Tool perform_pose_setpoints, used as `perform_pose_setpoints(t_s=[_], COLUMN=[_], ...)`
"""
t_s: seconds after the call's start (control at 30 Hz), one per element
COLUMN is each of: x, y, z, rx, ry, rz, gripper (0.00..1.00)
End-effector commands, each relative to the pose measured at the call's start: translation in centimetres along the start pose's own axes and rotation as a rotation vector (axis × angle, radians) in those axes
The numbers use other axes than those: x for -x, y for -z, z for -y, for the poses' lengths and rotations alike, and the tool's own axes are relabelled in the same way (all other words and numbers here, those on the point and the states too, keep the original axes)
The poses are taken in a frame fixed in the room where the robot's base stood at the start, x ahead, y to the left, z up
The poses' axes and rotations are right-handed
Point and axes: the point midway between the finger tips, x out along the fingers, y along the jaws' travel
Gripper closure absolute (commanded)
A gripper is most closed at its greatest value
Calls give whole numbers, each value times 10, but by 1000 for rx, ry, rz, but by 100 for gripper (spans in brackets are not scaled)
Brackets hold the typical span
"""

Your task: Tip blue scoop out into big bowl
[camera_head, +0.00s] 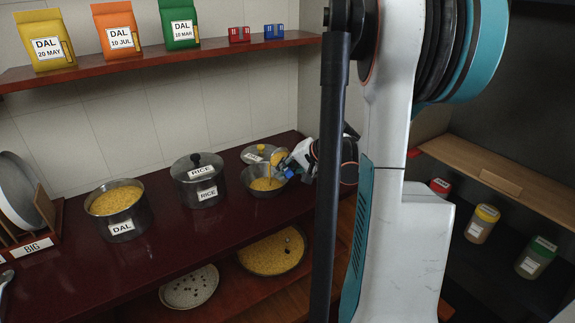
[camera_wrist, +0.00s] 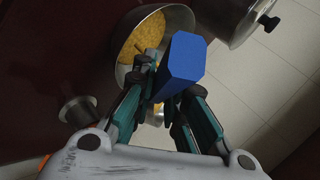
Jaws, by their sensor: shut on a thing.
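My gripper (camera_head: 290,168) is shut on the blue scoop (camera_wrist: 182,62) above the right end of the dark red counter. In the head view the scoop (camera_head: 285,172) is small and partly hidden by my gripper. The bowl holds some yellow dal. In the wrist view my gripper's fingers (camera_wrist: 165,92) are around the scoop, with the dal-filled bowl (camera_wrist: 185,18) beyond it. The scoop's inside is hidden there.
A lidded RICE pot (camera_head: 199,181) and an open DAL pot (camera_head: 120,212) stand left of the bowl. A rack marked BIG (camera_head: 38,246) is at far left. A shelf (camera_head: 150,58) with dal bags runs above.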

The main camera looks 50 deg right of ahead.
Motion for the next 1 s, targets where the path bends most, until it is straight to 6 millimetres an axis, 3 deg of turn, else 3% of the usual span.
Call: perform_pose_setpoints(t_s=[1.0], x=[-17], y=[-26], z=[14], rx=[514], ry=[-500], rz=[-319], gripper=[100])
